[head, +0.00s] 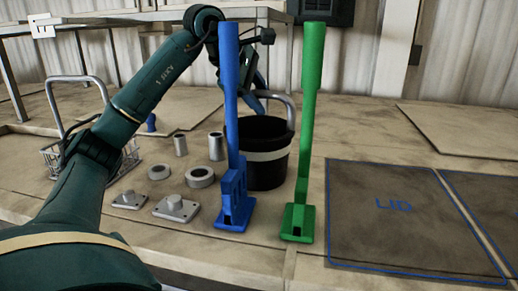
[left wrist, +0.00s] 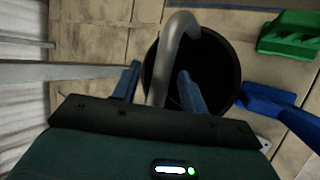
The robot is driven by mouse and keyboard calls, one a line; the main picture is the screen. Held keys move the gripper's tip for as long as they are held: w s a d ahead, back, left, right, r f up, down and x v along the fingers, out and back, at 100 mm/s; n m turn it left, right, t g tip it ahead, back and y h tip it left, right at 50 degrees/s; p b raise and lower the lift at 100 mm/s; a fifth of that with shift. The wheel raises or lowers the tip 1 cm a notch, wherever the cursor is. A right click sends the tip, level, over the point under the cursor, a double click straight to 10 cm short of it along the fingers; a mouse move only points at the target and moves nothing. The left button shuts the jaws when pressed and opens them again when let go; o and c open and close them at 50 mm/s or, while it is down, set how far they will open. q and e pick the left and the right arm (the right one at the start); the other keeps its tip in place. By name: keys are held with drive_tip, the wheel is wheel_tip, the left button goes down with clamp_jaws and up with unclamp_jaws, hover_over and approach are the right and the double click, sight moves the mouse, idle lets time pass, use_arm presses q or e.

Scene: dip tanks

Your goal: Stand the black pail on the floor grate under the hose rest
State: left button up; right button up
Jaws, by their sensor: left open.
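The black pail (head: 267,170) with a pale band stands upright on the worktop, partly hidden by the blue upright in the head view. Its grey arched handle (head: 291,108) stands up. In the left wrist view the dark pail opening (left wrist: 215,75) lies below, and the handle (left wrist: 183,24) rises across it. My left gripper (left wrist: 158,80) is open, with one blue finger on each side of the handle; I cannot tell whether they touch it. In the head view its hand is partly hidden behind the blue upright. I cannot make out a floor grate or hose rest. My right gripper is out of view.
A tall blue upright (head: 230,120) and a tall green one (head: 309,120) stand in front of the pail. Several metal parts (head: 176,207) and a wire basket (head: 62,160) lie left. A dark panel marked LID (head: 390,235) lies right. A table (head: 170,15) stands behind.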

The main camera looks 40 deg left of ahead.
use_arm(q)
drive_tip(key=shift+x, duration=0.85)
drive_tip(key=shift+c, duration=0.2)
clamp_jaws()
